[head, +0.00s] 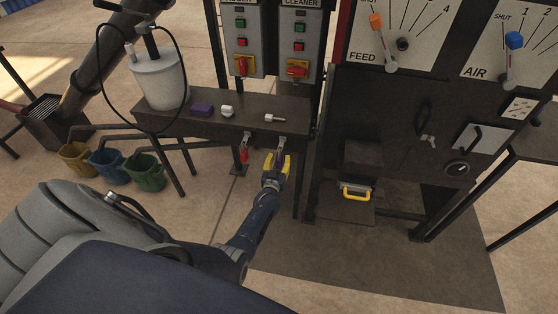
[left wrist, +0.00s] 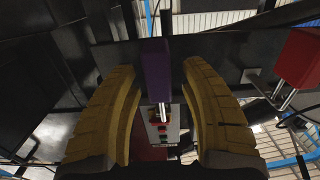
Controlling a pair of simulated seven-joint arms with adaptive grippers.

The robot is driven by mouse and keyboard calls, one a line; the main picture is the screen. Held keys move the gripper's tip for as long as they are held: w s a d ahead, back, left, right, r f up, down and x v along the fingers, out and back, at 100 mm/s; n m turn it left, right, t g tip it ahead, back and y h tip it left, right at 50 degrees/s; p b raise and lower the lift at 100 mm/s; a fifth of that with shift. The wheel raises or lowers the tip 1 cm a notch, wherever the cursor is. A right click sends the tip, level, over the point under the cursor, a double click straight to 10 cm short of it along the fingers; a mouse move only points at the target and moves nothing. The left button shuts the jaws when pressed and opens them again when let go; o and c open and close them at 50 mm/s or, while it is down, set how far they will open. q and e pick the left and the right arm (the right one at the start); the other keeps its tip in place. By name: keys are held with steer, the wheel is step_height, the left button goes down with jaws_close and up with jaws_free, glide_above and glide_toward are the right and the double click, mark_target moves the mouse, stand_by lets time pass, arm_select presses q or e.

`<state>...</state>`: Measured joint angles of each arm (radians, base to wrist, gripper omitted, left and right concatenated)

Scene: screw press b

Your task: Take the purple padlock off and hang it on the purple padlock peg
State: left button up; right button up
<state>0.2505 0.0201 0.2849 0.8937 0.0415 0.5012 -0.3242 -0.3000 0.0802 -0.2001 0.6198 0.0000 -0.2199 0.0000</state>
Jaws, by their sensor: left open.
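The purple padlock (left wrist: 156,70) shows in the left wrist view between the two yellow fingers of my left gripper (left wrist: 160,80), with gaps on both sides. Its silver shackle (left wrist: 163,112) shows at its end. In the head view my left gripper (head: 277,157) is open just in front of the bench's front edge, below a metal bracket (head: 283,140); it hides the purple padlock there. A red padlock (head: 244,153) hangs to its left, and a red body shows at the right of the left wrist view (left wrist: 302,58). I cannot make out the purple padlock peg. My right gripper is not in view.
Several coloured buckets (head: 145,172) stand at left. A dark machine panel (head: 390,120) stands to the right.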

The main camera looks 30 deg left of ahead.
arm_select(q)
steer(key=v, duration=1.2)
steer(key=s+d+f+m+g+h, duration=0.2)
steer(key=s+d+f, duration=0.2)
steer(key=s+f, duration=0.45)
steer(key=s+d+f+m+g+h, duration=0.2)
steer(key=s+d+f+g, duration=0.1)
steer(key=s+f, duration=0.6)
steer(key=s+d+f+m+g+h, duration=0.2)
steer(key=s+d+f, duration=0.2)
steer(key=s+f, duration=0.45)
steer(key=s+f+m+g, duration=0.1)
steer(key=s+f+g, duration=0.3)
steer(key=s, duration=0.9)
steer(key=s+f+m+g, duration=0.1)
steer(key=s+f+g, duration=0.3)
steer(key=s+f, duration=0.6)
steer(key=s, duration=0.4)
steer(key=shift+g, duration=0.3)
